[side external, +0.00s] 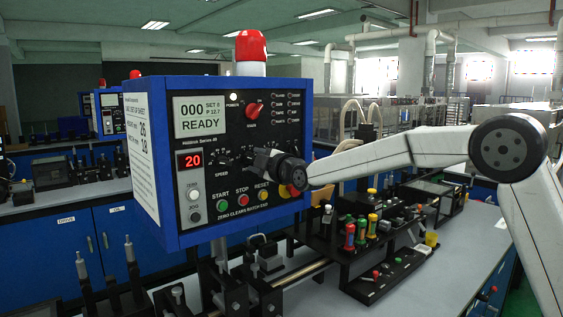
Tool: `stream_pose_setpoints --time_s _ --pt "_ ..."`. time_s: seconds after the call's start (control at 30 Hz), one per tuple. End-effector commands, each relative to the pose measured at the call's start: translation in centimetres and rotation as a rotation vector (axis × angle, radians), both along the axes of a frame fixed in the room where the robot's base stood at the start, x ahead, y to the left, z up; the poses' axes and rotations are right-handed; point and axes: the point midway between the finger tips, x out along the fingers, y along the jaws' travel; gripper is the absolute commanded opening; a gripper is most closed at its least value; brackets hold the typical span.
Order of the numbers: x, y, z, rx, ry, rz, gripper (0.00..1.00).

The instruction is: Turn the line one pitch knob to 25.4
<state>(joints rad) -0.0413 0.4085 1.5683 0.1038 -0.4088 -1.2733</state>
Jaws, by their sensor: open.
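The blue control box (176,240) stands left of centre with its black panel facing right. A row of small black knobs crosses the panel, with a knob (223,160) above the SPEED label at the left. I cannot make out a pitch label; the right part of that row is hidden behind my gripper. My gripper (256,160) is open, close in front of the panel's middle right. I cannot tell whether its fingers touch or surround a knob.
A red selector knob (254,110) sits above my gripper. START (223,206), STOP (242,199) and RESET (262,194) buttons lie below it, with a red digital display (189,160) reading 20 at left. A tool rack (345,262) stands on the bench at right.

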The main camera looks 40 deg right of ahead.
Motion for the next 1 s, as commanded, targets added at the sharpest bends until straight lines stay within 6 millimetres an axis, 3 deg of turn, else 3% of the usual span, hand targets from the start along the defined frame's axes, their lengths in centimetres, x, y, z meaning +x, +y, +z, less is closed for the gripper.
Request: stream_pose_setpoints --time_s 0.2,0.6,0.63,0.77,0.8,1.0 --pt "1.2 0.0 -0.1 0.000 0.001 -0.001 0.52" --pt "1.5 0.0 0.0 0.000 0.001 0.000 0.52" --pt "1.5 0.0 0.0 0.000 0.001 -0.001 0.46" --pt "1.5 0.0 0.0 0.000 0.001 0.000 0.05" --pt "1.5 0.0 0.0 0.000 0.001 0.000 0.00" --pt "1.5 0.0 0.0 0.000 0.000 0.000 0.00"
